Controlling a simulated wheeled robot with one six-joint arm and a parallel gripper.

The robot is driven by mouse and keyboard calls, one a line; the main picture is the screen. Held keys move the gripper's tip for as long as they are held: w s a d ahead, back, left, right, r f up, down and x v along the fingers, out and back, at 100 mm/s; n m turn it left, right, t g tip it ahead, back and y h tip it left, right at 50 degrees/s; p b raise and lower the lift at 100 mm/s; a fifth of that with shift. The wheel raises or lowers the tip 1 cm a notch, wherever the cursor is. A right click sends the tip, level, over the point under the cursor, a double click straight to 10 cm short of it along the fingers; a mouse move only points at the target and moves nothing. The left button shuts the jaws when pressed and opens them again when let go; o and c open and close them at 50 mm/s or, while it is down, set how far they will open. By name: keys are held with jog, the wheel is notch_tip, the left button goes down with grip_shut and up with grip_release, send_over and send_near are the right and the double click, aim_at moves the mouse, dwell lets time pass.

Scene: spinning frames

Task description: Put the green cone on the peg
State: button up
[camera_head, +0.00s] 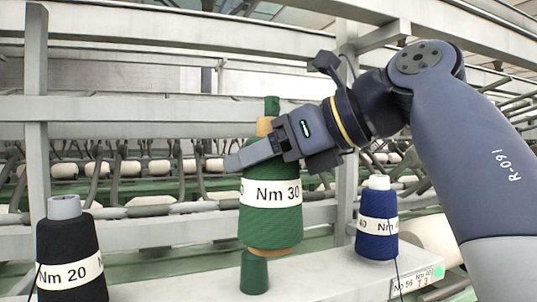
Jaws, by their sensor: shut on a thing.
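The green cone (270,228), with a white "Nm 30" band, hangs near the middle of the head view and leans slightly. A tan tube shows at its top (264,126) and lower edge. My gripper (240,158) comes from the right, with its finger across the upper part of the cone, shut on it. A dark green peg has its wide base (254,273) just below the cone, a little left of its middle. A green tip (272,105) shows above the tan tube. I cannot tell whether the peg runs through the cone or behind it.
A black "Nm 20" cone (68,250) stands at the left and a dark blue cone (377,225) at the right. A pale rail (315,280) runs beneath. Grey machine beams and a post (36,140) stand behind.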

jog(key=shift+w+a+p, duration=0.55)
jog(key=shift+w+a, duration=1.2)
jog(key=shift+w, duration=1.85)
jog(key=shift+s+d+f+b, duration=0.1)
jog(key=shift+f+b, duration=1.55)
jog(key=shift+f, duration=3.1)
jog(key=o, duration=1.4)
jog(key=shift+c, duration=0.2)
jog(key=shift+f, duration=0.1)
jog(key=b+v, duration=0.1)
jog(key=v, duration=0.9)
jog(key=shift+d+r, duration=0.25)
jog(key=shift+d, duration=0.05)
jog(key=shift+s, duration=0.15)
